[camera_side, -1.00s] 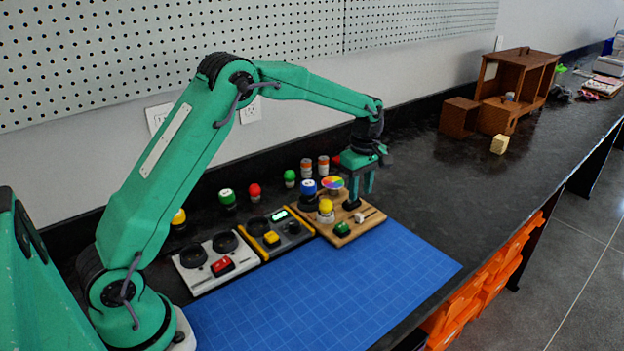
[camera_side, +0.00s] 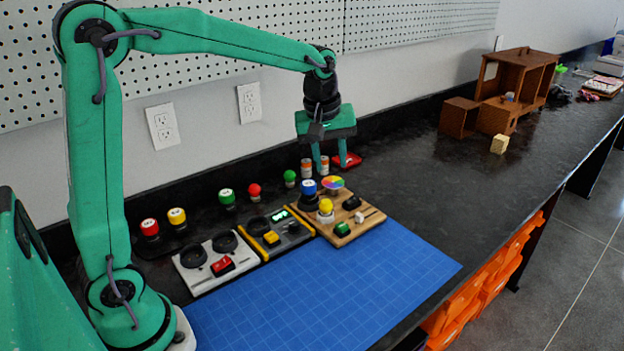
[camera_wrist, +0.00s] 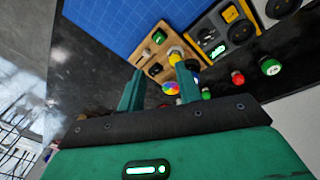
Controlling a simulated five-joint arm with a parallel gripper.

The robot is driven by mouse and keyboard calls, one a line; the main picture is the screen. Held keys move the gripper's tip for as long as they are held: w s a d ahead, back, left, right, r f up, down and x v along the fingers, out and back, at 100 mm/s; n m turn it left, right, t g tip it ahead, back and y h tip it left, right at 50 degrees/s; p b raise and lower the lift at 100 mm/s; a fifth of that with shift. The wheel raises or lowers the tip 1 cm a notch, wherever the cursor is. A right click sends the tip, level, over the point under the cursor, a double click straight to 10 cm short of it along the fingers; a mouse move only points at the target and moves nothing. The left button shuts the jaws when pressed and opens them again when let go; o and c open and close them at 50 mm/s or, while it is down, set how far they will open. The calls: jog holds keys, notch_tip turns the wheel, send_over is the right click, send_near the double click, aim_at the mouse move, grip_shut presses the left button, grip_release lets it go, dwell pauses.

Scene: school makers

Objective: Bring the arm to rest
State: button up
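My green arm is raised over the back of the black bench. My gripper (camera_side: 329,163) points down above the bench, behind the wooden board (camera_side: 343,238) with its coloured knobs. Its two fingers are apart with nothing seen between them. In the wrist view the fingers of my gripper (camera_wrist: 160,88) also stand apart. Beyond them is the wooden board (camera_wrist: 143,60) with a colour wheel. In the side view the fingers overlap a red object (camera_side: 347,160) and pass close to small orange-and-white cans (camera_side: 307,168); I cannot tell the gap.
A white panel (camera_side: 195,283) and a yellow-edged panel (camera_side: 291,243) stand left of the board, behind a blue grid mat (camera_side: 330,290). Several coloured buttons, one of them red (camera_side: 150,228), line the back. A brown wooden cabinet (camera_side: 527,72) stands far right.

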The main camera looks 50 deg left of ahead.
jog(key=s+d+r+m+t, duration=0.1)
jog(key=s+m+t, duration=0.2)
jog(key=s+m, duration=0.8)
jog(key=s, duration=1.1)
jog(key=shift+r, duration=0.15)
